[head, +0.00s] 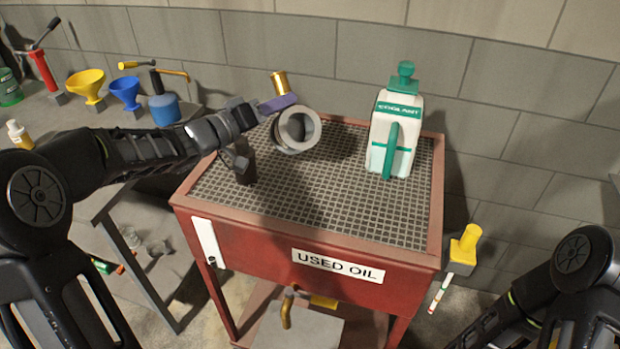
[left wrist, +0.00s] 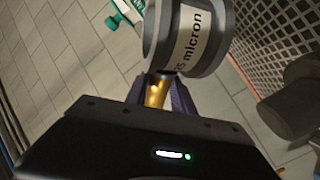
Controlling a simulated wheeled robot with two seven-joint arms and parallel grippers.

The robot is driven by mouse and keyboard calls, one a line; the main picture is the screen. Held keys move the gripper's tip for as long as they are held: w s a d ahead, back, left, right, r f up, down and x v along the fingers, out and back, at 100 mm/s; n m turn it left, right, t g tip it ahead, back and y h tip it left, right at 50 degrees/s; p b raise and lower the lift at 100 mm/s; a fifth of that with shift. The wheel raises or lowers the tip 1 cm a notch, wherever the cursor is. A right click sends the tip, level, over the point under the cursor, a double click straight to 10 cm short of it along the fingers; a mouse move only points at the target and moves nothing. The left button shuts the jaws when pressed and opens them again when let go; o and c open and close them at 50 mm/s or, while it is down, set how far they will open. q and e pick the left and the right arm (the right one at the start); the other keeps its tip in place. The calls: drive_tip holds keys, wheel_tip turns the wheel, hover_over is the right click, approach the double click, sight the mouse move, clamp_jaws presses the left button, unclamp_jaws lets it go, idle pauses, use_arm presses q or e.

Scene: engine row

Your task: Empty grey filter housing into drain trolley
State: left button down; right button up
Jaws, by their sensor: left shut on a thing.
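The grey filter housing (head: 297,131) is a round cup held above the mesh top of the drain trolley. It is tipped on its side, with its open mouth towards the head camera. In the left wrist view the housing (left wrist: 190,42) carries a white label reading "micron". My left gripper (head: 277,103) is shut on the housing's brass stub (head: 279,84), which shows between the purple fingers in the left wrist view (left wrist: 157,92). The red drain trolley (head: 240,262) is marked "USED OIL". No liquid is visible. My right gripper is out of view; only its arm shows.
A white coolant jug (head: 398,130) with green cap stands on the mesh at the right. A dark object (head: 244,165) is on the mesh at the left. A bench at the left holds a yellow funnel (head: 87,82) and a blue funnel (head: 125,90). The front mesh is clear.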

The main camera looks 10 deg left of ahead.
use_arm(q)
drive_tip(key=shift+w+a+r+n+g+p, duration=0.2)
drive_tip(key=shift+w+r+n+p, duration=0.15)
drive_tip(key=shift+p, duration=1)
drive_tip(key=shift+w+a+r+n+g+p, duration=0.1)
drive_tip(key=shift+a+r+n+g+p, duration=0.25)
drive_tip(key=shift+p, duration=1)
drive_tip(key=w+a+f+n+g, duration=0.2)
drive_tip(key=w+a+f+n, duration=0.2)
drive_tip(key=w+f+n, duration=0.1)
drive_tip(key=shift+w+a+f+n+b, duration=0.2)
drive_tip(key=shift+f+n+b, duration=0.1)
drive_tip(key=shift+f+n, duration=0.7)
drive_tip(key=shift+f, duration=0.1)
